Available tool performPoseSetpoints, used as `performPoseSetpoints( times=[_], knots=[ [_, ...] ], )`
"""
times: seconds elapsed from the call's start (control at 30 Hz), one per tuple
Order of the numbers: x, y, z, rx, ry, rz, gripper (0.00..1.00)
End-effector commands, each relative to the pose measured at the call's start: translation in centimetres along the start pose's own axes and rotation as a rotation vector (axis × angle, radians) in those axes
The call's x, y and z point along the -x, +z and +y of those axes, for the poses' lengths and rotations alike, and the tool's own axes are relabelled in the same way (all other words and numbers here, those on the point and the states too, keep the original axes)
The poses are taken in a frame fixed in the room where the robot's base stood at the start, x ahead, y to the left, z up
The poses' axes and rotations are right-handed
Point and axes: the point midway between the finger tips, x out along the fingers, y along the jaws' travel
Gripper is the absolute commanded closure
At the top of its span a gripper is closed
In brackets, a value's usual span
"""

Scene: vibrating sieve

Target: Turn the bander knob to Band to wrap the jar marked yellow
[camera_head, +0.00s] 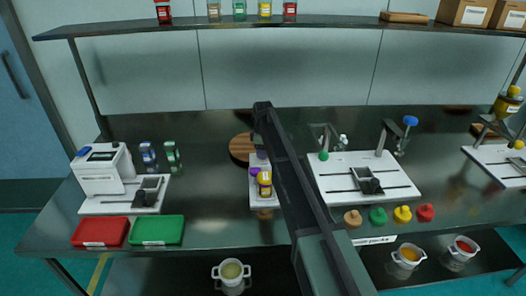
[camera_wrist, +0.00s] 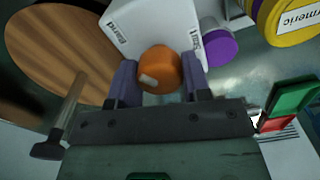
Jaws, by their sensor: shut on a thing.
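An orange knob (camera_wrist: 158,68) with a pale mark sits on a white bander (camera_wrist: 125,28) in the wrist view. One printed label reads Band; the other, on the opposite side, is hard to read. My gripper (camera_wrist: 160,78) is shut on the knob, one purple finger on each side. A yellow jar (camera_wrist: 292,20) lettered "...meric" stands near the bander at the upper right. In the head view the yellow jar (camera_head: 265,185) is on the bander's white base (camera_head: 257,198), partly behind my arm. The knob is hidden there.
A round wooden board (camera_wrist: 60,50) lies beside the bander. A purple cylinder (camera_wrist: 221,47) is between bander and jar. Left stand a white printer-like machine (camera_head: 102,170), a red tray (camera_head: 101,231) and a green tray (camera_head: 157,230). A white station (camera_head: 365,180) stands right.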

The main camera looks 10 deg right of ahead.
Motion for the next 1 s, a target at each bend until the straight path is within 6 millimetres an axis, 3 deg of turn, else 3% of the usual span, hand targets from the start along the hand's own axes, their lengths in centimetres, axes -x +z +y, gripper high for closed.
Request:
performPoseSetpoints(
  times=[0.3,0.33,0.5,0.8,1.0],
  knots=[
    [0.0,0.0,0.0,0.002,-0.001,0.0,0.8],
    [0.0,0.0,0.0,0.002,-0.001,0.0,0.54],
    [0.0,0.0,0.0,0.002,-0.001,0.0,0.31],
    [0.3,0.0,0.0,0.001,0.0,0.0,0.31],
    [3.7,0.0,0.0,0.001,0.0,0.0,0.31]
  ],
)
